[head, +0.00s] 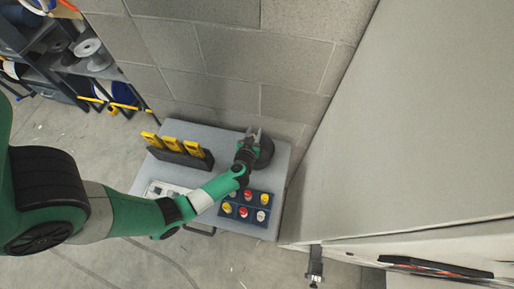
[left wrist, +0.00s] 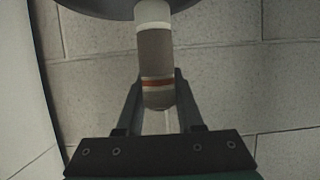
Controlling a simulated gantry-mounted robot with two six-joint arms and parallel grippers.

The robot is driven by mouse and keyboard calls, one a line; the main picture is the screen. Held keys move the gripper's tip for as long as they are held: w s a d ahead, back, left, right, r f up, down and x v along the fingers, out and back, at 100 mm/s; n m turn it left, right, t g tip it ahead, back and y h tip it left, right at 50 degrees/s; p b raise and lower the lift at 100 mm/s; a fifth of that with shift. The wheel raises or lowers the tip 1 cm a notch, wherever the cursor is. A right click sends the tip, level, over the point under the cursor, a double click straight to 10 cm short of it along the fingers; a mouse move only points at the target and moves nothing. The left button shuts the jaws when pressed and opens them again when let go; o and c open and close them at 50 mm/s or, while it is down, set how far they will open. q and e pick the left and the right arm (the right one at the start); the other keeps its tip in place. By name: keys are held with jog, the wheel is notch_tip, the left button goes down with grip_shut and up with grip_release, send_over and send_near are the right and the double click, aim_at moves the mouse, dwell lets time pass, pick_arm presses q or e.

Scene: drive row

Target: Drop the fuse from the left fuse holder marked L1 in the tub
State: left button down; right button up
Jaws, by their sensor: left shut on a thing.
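My left gripper (head: 254,133) is over the back right of a small grey cart top, beside a dark round tub (head: 266,152). In the left wrist view its two fingers (left wrist: 160,95) are shut on a fuse (left wrist: 155,60), a grey-brown cylinder with an orange stripe and a pale band. A dark round edge shows at the fuse's far end; I cannot tell whether they touch. The gripper and wrist partly hide the tub in the head view. The left fuse holder marked L1 cannot be made out. My right gripper is not in view.
A dark rack with several yellow pieces (head: 170,146) stands at the cart's back left. A blue tray (head: 232,221) of red, yellow and white caps lies at the front. A block wall (head: 235,55) is close behind, and a large pale cabinet (head: 420,110) fills the right.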

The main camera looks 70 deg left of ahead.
pick_arm(q)
jog(key=shift+c, duration=2.3)
grip_release()
jog(key=p+v, duration=0.3)
jog(key=v, duration=0.8)
jog(key=shift+s+d+p, duration=0.15)
jog(key=shift+d+p, duration=0.1)
jog(key=shift+p, duration=0.05)
jog(key=shift+r, duration=0.15)
